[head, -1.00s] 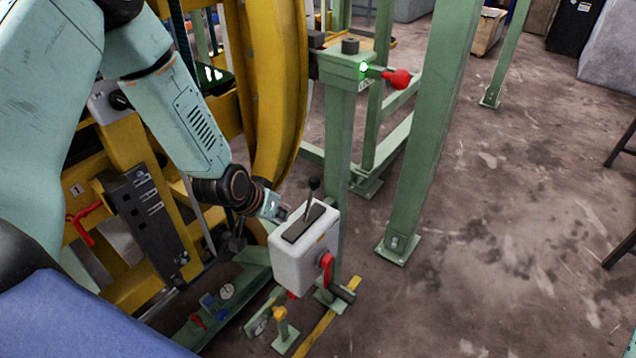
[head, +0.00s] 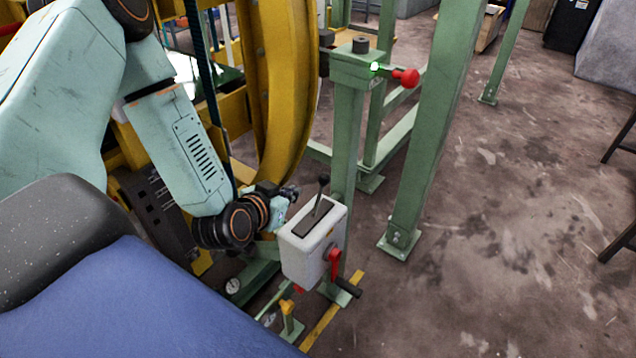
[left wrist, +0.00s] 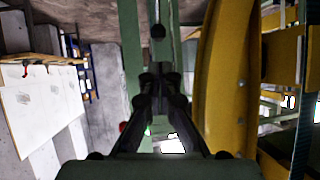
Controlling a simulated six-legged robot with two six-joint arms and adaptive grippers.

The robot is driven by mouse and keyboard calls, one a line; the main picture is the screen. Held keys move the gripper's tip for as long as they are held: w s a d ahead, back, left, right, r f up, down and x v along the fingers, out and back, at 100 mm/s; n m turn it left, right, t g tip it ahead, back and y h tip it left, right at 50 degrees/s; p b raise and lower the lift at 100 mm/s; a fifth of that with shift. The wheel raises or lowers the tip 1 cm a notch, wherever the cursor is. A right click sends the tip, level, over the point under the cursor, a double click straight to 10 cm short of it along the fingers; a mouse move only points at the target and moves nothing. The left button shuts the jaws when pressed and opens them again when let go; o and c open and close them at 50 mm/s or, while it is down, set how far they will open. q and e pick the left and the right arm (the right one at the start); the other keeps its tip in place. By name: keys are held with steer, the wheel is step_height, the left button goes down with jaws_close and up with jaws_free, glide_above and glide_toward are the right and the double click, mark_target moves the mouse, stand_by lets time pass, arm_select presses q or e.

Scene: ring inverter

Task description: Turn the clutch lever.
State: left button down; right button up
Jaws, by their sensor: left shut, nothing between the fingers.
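The lever (head: 320,195) is a thin black rod with a ball knob. It stands up from a dark slot on top of a white box (head: 308,255) on a green post. I take it for the clutch lever. The left wrist view shows what looks like its dark knob (left wrist: 157,31), just beyond the fingertips. My left gripper (head: 292,191) is shut and empty. It is just left of the lever, near knob height, with a small gap in the head view. In the left wrist view its closed fingers (left wrist: 160,72) point towards the knob. My right gripper is not in view.
A large yellow ring (head: 280,110) rises behind my left gripper. A green post with a red knob (head: 405,78) and a lit green lamp stands beyond the box. A red and black handle (head: 335,265) sits on the box's right side.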

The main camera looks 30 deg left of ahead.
mark_target(323, 178)
arm_select(q)
steer(key=b+x, duration=0.2)
steer(key=x, duration=1)
steer(key=shift+w+d+f, duration=0.15)
steer(key=shift+f, duration=0.05)
steer(key=shift+w+f+b, duration=0.2)
steer(key=shift+w+b, duration=0.1)
steer(key=shift+w, duration=0.15)
steer(key=shift+w+f, duration=0.1)
steer(key=shift+b+x, duration=0.55)
steer(key=shift+x, duration=0.2)
steer(key=shift+r, duration=0.4)
steer(key=shift+d, duration=0.1)
